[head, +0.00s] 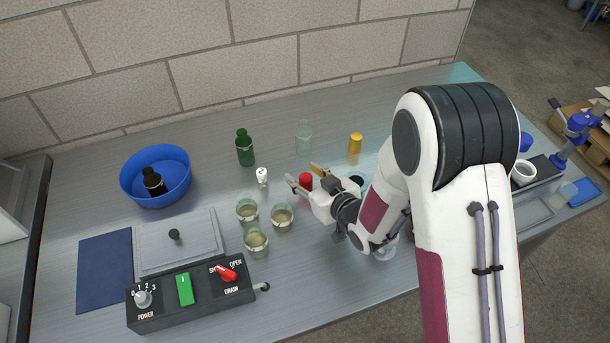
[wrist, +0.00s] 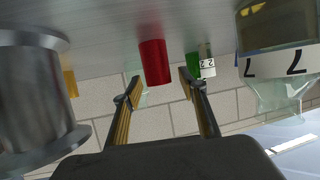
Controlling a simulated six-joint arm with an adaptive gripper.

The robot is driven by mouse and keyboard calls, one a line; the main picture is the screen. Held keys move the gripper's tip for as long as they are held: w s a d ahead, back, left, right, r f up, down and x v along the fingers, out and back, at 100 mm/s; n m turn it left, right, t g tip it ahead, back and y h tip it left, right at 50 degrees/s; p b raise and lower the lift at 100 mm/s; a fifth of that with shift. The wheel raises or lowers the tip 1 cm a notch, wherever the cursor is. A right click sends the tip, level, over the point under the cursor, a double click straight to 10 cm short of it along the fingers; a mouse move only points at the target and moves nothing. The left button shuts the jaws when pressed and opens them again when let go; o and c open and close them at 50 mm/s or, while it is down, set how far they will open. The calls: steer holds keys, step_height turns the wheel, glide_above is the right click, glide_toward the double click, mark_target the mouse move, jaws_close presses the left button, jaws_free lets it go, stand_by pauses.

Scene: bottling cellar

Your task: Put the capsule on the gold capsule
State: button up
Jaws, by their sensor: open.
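A red capsule (head: 306,181) stands on the metal bench, and it also shows in the wrist view (wrist: 155,62). The gold capsule (head: 355,143) stands upright farther back and to the right; in the wrist view it is partly hidden at the left (wrist: 70,82). My gripper (head: 303,177) is low over the bench with its fingers open around the red capsule in the head view. In the wrist view the capsule shows between and just beyond the open fingertips (wrist: 160,82). I see no contact between fingers and capsule.
A green bottle (head: 245,150), a clear bottle (head: 304,139) and a small white-topped item (head: 262,177) stand nearby. Several glasses (head: 282,218) stand to the front left. A blue bowl (head: 130,185) and a control box (head: 205,298) are farther left. Bench between the capsules looks clear.

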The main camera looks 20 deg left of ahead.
steer(key=v, duration=1.1)
steer(key=shift+s+d, duration=0.25)
steer(key=shift+d, duration=0.05)
steer(key=shift+r, duration=0.1)
stand_by(0.6)
steer(key=w+d+r+m+t+h, duration=0.1)
steer(key=d+r+m+h, duration=0.35)
steer(key=d, duration=0.75)
steer(key=w+d+r+m+t+h, duration=0.1)
steer(key=w+d+r+h, duration=0.1)
steer(key=d+r+h, duration=0.55)
steer(key=s+d+r+m+g, duration=0.2)
steer(key=s+d+r, duration=0.1)
steer(key=s+d, duration=0.4)
steer(key=s+d+r+m+g, duration=0.1)
steer(key=s+d+r+m, duration=0.2)
steer(key=s+d, duration=0.4)
steer(key=s+r, duration=0.1)
steer(key=s, duration=0.5)
steer(key=shift+s+m+g+y, duration=0.35)
steer(key=shift+s+g+y, duration=0.05)
